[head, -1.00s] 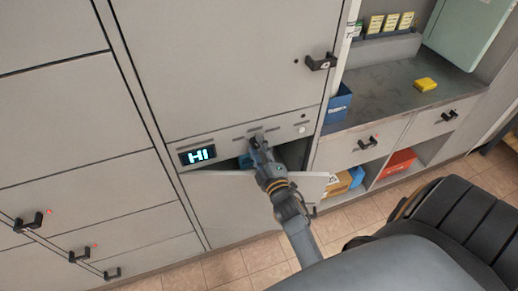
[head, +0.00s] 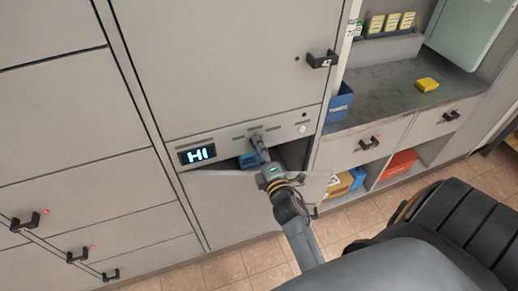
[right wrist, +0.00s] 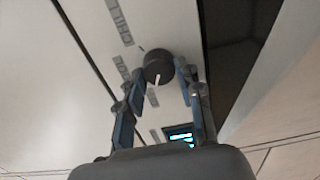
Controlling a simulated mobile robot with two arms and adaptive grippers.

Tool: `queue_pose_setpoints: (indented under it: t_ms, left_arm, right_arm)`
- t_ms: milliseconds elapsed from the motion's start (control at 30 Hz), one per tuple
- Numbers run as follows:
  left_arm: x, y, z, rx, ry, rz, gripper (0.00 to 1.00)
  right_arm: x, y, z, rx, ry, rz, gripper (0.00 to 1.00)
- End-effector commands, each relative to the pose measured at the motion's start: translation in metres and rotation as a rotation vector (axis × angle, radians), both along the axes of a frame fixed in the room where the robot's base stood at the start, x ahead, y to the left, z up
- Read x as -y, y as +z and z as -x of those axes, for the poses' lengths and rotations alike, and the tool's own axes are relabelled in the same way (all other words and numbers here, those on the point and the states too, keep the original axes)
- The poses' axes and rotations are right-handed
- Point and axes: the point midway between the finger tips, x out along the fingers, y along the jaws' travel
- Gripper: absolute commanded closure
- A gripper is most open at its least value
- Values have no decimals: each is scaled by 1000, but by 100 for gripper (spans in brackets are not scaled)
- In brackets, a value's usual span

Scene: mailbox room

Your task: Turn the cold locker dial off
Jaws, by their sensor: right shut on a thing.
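The dial (right wrist: 158,66) is a dark round knob with a white pointer line, on the pale control strip (head: 225,142) of the locker. In the head view it is small and partly covered by my right gripper (head: 257,144). In the right wrist view my right gripper (right wrist: 160,78) has its blue-grey fingers on either side of the dial and is shut on it. My left gripper is not in view.
Below the strip is a dark opening with a blue thing (head: 248,160) inside and a panel edge (head: 215,173) in front. A counter (head: 375,95) with a yellow block (head: 427,84) and a blue bin (head: 339,104) stands at right. Black handles (head: 322,60) stick out from the doors.

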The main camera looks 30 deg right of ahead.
Motion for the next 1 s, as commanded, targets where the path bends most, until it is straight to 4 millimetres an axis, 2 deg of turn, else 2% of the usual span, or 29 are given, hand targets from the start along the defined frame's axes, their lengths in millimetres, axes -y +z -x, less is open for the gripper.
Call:
queue_pose_setpoints:
  t_ms: [267,300,400,767,867,1000]
  left_arm:
    - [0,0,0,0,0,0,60]
    - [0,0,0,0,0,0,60]
    - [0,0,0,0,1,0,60]
    - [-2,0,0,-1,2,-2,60]
    - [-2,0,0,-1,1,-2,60]
    - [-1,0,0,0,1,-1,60]
  right_arm:
    - [0,1,-1,2,1,3,96]
    - [0,1,-1,2,1,3,62]
    - [0,1,-1,2,1,3,42]
    - [0,4,0,1,1,2,42]
    - [0,15,0,3,2,5,42]
    - [0,43,-1,9,5,9,42]
